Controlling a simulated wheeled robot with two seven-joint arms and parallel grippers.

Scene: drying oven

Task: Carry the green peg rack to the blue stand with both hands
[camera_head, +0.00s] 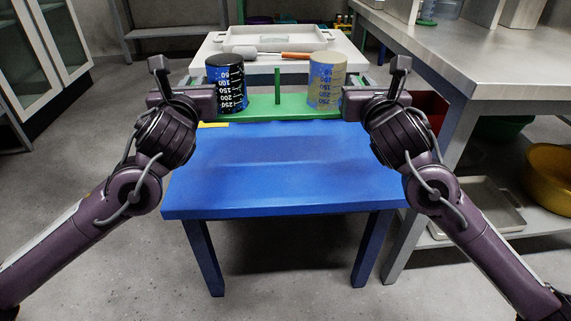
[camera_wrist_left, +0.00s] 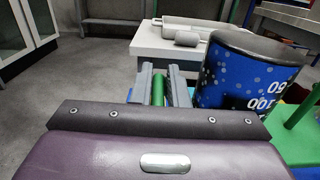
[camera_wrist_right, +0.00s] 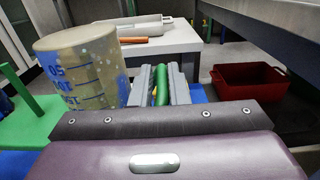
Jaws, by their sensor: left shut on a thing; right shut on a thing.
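The green peg rack (camera_head: 262,108) appears at the far edge of the blue stand (camera_head: 280,165). I cannot tell whether it touches the stand top. It looks level. A black and blue beaker (camera_head: 229,92) is at its left, a beige and blue beaker (camera_head: 325,90) at its right, with a green peg (camera_head: 277,86) between them. My left gripper (camera_wrist_left: 158,88) is shut on a green upright at the rack's left end. My right gripper (camera_wrist_right: 161,86) is shut on a matching green upright at the right end. Both fingertips are largely hidden in the head view.
A white table (camera_head: 206,62) behind holds a tray and a mallet with an orange handle (camera_head: 296,55). A grey workbench (camera_head: 440,55) stands close on the right, with a red bin (camera_wrist_right: 248,88) under it. A yellow strip (camera_head: 213,125) shows on the stand; its front top is clear.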

